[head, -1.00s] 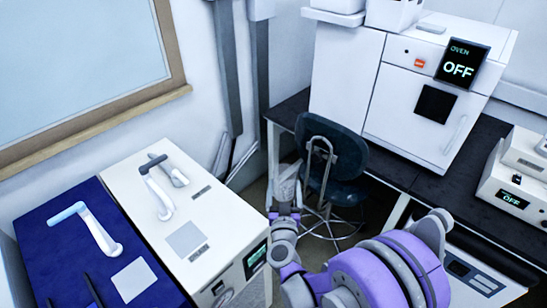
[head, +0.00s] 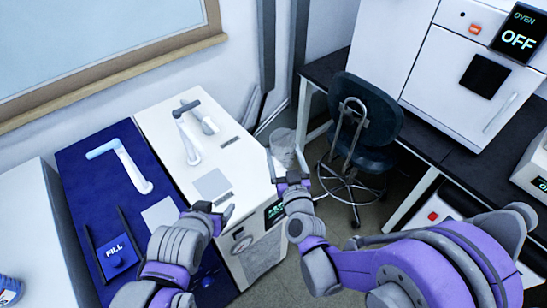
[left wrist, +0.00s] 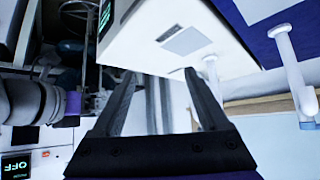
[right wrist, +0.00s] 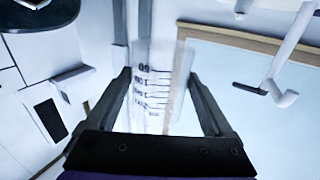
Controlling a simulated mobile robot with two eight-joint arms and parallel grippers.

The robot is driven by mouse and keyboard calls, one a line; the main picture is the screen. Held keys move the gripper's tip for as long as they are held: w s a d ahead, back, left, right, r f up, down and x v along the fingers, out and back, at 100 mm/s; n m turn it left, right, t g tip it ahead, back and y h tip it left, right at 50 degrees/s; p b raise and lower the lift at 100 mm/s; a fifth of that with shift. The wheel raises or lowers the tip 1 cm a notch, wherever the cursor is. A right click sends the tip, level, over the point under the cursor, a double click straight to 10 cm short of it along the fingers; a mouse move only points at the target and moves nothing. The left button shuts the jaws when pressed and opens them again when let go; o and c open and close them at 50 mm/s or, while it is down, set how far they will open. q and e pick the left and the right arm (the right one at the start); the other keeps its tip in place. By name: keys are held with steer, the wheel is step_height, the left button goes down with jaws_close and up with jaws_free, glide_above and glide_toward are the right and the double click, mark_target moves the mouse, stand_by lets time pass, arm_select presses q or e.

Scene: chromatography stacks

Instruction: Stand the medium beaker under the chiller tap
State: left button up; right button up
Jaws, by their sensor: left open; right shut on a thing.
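My right gripper (head: 292,180) is shut on a clear beaker (head: 283,143) and holds it upright beside the right edge of the white unit's top. The beaker's graduation marks show between the fingers in the right wrist view (right wrist: 152,85). The white unit (head: 175,132) has a green display on its front and looks like the chiller. Its white tap (head: 188,142) with a dark handle rises from the top, and a grey square pad (head: 213,184) lies in front. My left gripper (head: 213,212) is open and empty near the unit's front edge; its spread fingers show in the left wrist view (left wrist: 160,85).
A blue unit (head: 90,180) marked FILL, with its own tap (head: 125,165), stands left of the white unit. A dark chair (head: 365,115) stands to the right on the floor. A black bench (head: 505,175) with an oven (head: 440,60) is further right.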

mark_target(289, 136)
arm_select(q)
steer(key=shift+o, duration=1.4)
steer(key=w+d+r+m+t+h, duration=0.1)
steer(key=w+d+r+h, duration=0.1)
steer(key=d, duration=0.5)
steer(key=w+d+r+m+t+h, duration=0.2)
steer(key=w+d+r, duration=0.2)
steer(key=d+r, duration=0.2)
steer(key=shift+w+d+r, duration=0.2)
steer(key=shift+w+d, duration=0.05)
steer(key=shift+d, duration=0.2)
steer(key=x, duration=1.2)
steer(key=shift+r, duration=0.25)
steer(key=shift+d, duration=0.1)
steer(key=c, duration=1.1)
steer(key=shift+c, duration=0.3)
arm_select(e)
steer(key=o, duration=1.1)
steer(key=shift+o, duration=0.3)
